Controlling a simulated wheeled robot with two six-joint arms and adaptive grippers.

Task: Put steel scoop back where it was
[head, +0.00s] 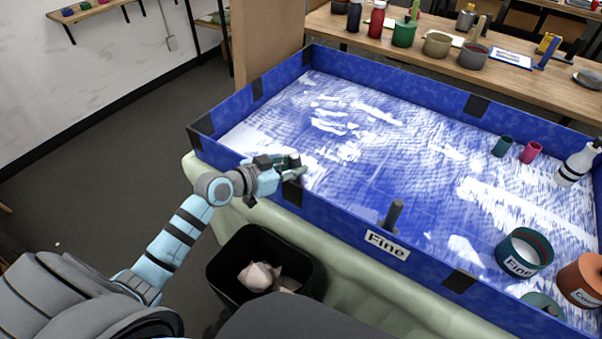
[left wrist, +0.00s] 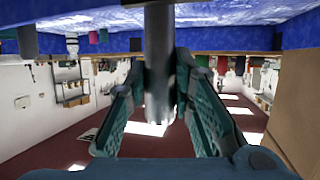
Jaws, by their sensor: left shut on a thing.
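My left gripper (head: 287,164) is at the near left wall of the blue-walled tray (head: 335,205), around the level of its rim. In the left wrist view, the teal fingers of my left gripper (left wrist: 160,110) are closed around a grey metallic piece, which looks like the steel scoop (left wrist: 160,60). Its upper part runs out of the top of that view. In the head view the scoop is hidden or too small to make out at the gripper. My right gripper is not in view.
A dark grey upright post (head: 393,215) stands by the "Fine" label (head: 387,245). A green "Fine" pot (head: 524,255), an orange pot (head: 582,280) and a white bottle (head: 577,165) stand at the right. A black bin (head: 225,282) is below. The tray's middle is free of objects.

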